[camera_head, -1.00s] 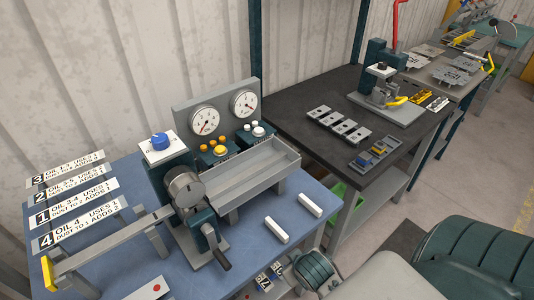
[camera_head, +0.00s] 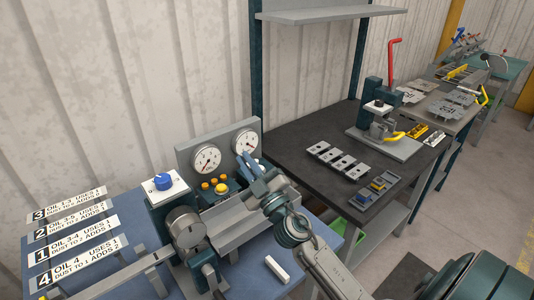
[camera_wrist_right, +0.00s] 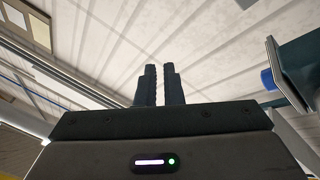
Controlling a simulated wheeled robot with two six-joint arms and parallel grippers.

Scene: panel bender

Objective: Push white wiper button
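The gauge panel (camera_head: 185,152) stands at the back of the blue table, with two round dials. In front of it, a dark box carries a large yellow button (camera_head: 221,188) and small orange ones. The white wiper button (camera_head: 261,162) is mostly hidden behind my right gripper (camera_head: 246,162), with only a pale bit showing beside the fingers. I cannot tell whether they touch. In the right wrist view the gripper's two dark fingers (camera_wrist_right: 161,85) are close together with nothing held between them.
A grey tray (camera_head: 226,237) lies under my right forearm. A blue knob (camera_head: 163,181) on a white plate and a round grey machine head (camera_head: 187,228) stand to the left. A white bar (camera_head: 278,267) lies on the table's front.

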